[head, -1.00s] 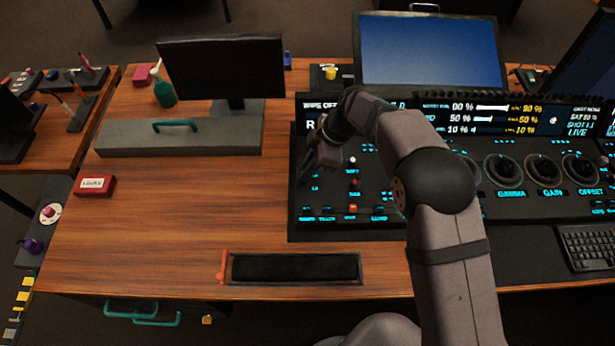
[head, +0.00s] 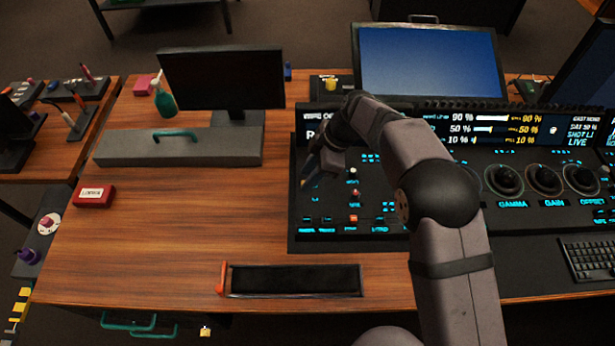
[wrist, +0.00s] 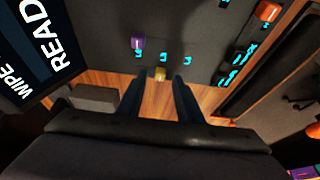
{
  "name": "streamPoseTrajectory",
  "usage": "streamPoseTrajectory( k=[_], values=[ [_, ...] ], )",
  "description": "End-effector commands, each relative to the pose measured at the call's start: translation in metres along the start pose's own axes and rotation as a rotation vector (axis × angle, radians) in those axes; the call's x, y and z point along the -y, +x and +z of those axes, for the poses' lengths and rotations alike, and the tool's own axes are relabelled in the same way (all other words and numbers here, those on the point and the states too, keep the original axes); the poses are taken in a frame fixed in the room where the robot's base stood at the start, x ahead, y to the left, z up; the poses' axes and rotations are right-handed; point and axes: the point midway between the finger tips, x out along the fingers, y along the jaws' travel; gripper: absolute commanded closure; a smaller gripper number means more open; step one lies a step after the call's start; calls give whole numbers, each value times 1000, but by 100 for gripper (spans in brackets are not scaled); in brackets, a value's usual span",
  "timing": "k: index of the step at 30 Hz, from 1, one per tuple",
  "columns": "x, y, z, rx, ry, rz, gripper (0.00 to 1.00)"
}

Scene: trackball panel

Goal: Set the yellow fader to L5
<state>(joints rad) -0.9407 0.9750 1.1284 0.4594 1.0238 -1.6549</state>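In the head view my gripper (head: 308,181) points down over the left part of the black control panel (head: 300,240). The cap is not clear there.
The panel's screen (wrist: 42,45) rises at the left of the wrist view. Bare wooden desk (head: 190,220) lies left of the panel.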

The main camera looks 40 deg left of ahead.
Motion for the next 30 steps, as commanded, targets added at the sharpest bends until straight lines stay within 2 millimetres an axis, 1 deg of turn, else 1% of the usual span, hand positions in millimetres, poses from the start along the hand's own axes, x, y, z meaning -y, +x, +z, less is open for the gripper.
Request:
streamPoseTrajectory(
  k=[9, 13, 18, 30],
  values=[
    [-1, -43, 1, 1, 0, 4, 67],
    [-1, -55, 0, 0, 1, 3, 67],
    [0, -61, 0, 0, 0, 1, 67],
    [0, -62, 0, 1, 1, 1, 67]
  ],
)
